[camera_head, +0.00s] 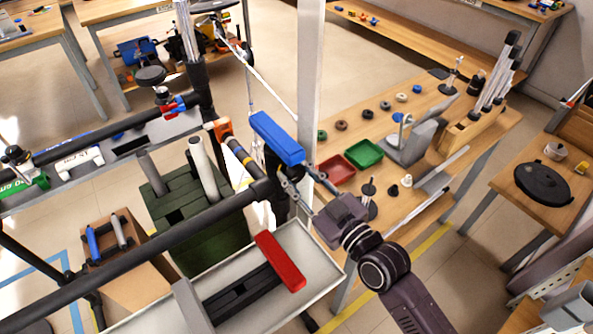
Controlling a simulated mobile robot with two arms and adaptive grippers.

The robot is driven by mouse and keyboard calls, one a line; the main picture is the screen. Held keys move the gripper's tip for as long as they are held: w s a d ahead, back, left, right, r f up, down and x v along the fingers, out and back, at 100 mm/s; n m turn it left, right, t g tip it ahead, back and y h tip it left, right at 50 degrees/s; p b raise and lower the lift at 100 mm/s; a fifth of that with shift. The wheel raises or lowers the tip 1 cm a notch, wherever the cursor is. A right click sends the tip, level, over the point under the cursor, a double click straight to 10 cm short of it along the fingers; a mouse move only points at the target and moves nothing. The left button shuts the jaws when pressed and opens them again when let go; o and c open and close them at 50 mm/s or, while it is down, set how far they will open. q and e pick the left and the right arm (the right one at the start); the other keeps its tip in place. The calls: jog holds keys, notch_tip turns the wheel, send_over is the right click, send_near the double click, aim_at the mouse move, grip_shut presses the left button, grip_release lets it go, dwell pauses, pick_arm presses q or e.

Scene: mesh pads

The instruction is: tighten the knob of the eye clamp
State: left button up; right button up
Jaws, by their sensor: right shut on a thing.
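My right gripper (300,186) comes in from the lower right and is shut at the dark eye clamp (268,188) on the long black bar (170,245). The knob between its fingers is small and mostly hidden by them, so its turn and seating cannot be told. My left gripper does not show.
A blue block (277,138) stands just above the gripper and a red block (280,262) just below it. A grey tray (327,268) lies under the bar. A dark green crate (215,238) stands left. A wooden bench (340,150) with red and green trays is behind.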

jog(key=m+p, duration=0.1)
jog(key=m, duration=0.1)
jog(key=shift+r+m, duration=0.15)
jog(key=shift+m, duration=0.25)
jog(key=m+p, duration=0.1)
jog(key=m, duration=0.2)
jog(key=shift+m+p, duration=0.3)
jog(key=m+p, duration=0.1)
jog(key=m, duration=0.2)
jog(key=shift+m, duration=1.9)
jog(key=o, duration=1.2)
jog(key=shift+w, duration=0.1)
jog(key=shift+c, duration=0.2)
jog(key=shift+d, duration=0.1)
jog(key=v, duration=0.8)
